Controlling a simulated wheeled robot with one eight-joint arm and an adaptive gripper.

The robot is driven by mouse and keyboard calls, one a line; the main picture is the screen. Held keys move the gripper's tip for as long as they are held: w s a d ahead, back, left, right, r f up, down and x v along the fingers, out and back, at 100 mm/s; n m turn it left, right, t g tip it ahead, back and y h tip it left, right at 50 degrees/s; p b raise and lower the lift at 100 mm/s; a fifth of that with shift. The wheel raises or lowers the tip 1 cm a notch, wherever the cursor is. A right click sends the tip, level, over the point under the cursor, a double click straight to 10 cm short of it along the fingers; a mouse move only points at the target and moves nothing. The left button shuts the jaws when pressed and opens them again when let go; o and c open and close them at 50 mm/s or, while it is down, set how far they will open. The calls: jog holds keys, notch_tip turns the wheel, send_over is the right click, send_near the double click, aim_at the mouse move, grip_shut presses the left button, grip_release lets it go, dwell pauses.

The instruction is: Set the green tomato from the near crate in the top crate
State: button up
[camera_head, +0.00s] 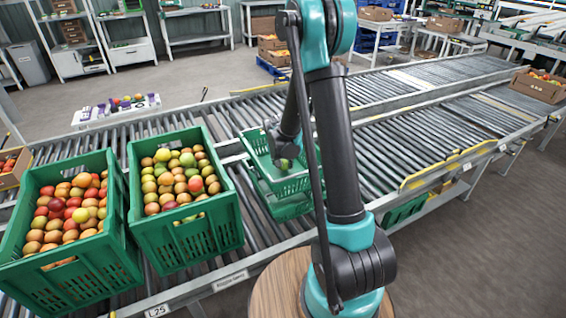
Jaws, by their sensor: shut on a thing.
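My gripper (285,161) is low over the stacked green crates, partly hidden by my arm. It is shut on a small green tomato (285,164), of which only a little shows. The top crate (292,187) is light green, sits on another green crate and looks mostly empty. The tomato is within its outline; I cannot tell whether it touches the floor. A full green crate (190,240) left of the stack holds green, orange and red tomatoes. Another full green crate (75,285) at far left holds mostly orange and red ones.
The crates stand on a grey roller conveyor (415,135). A white tray (117,112) with small coloured items lies behind the full crates. A cardboard box (538,87) of tomatoes is at far right. Shelves and tables line the back.

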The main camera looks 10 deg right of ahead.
jog(key=shift+f, duration=0.55)
dwell(0.8)
jog(key=o, duration=0.9)
jog(key=shift+c, duration=0.7)
jog(key=shift+c, duration=1.1)
jog(key=shift+r, duration=3.5)
